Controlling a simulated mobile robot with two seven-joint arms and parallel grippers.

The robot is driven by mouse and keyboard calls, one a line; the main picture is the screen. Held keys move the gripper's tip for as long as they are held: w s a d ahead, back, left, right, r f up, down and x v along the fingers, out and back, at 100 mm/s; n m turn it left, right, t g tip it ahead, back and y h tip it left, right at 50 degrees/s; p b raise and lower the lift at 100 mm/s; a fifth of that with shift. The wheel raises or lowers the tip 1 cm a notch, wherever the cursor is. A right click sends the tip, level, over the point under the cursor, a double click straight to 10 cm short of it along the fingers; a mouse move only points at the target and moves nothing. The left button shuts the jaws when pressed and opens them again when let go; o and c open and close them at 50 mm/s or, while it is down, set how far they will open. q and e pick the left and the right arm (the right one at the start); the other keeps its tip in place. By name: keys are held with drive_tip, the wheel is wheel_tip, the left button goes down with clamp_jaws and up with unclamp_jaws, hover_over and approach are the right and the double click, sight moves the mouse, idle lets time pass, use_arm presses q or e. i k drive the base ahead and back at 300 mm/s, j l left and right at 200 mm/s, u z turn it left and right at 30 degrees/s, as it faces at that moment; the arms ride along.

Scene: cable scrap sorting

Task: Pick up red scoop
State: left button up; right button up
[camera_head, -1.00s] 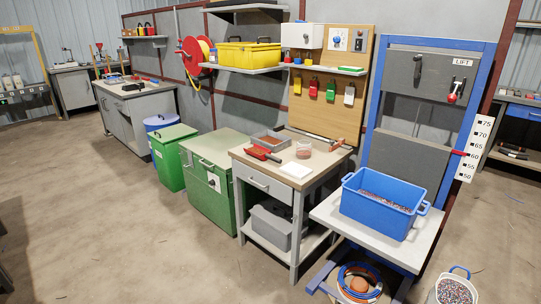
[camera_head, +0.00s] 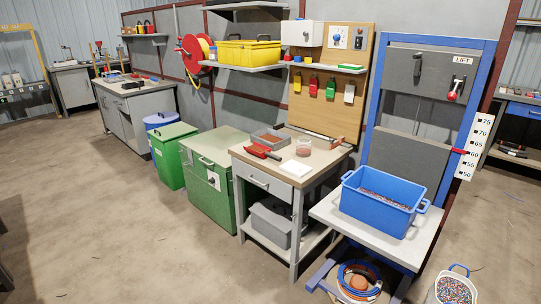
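A red scoop-like tool (camera_head: 262,151) lies on the top of the small workbench (camera_head: 264,170) in the middle of the view, near its left front edge. Its exact shape is too small to tell. Nothing is touching it from above. Neither of my grippers shows in this view.
The bench also holds a grey tray (camera_head: 269,136), a small reddish container (camera_head: 303,146) and a white sheet (camera_head: 297,168). A blue crate (camera_head: 382,210) of granules stands on the lift platform (camera_head: 345,221) to the right. A green cabinet (camera_head: 217,190) stands left. The front floor is clear.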

sight(259, 150)
drive_tip(key=i+j+z, duration=0.15)
drive_tip(key=z, duration=0.35)
drive_tip(key=i+j+z, duration=0.25)
drive_tip(key=z, duration=0.25)
drive_tip(key=i+j+z, duration=0.25)
drive_tip(key=z, duration=0.2)
drive_tip(key=j, duration=0.1)
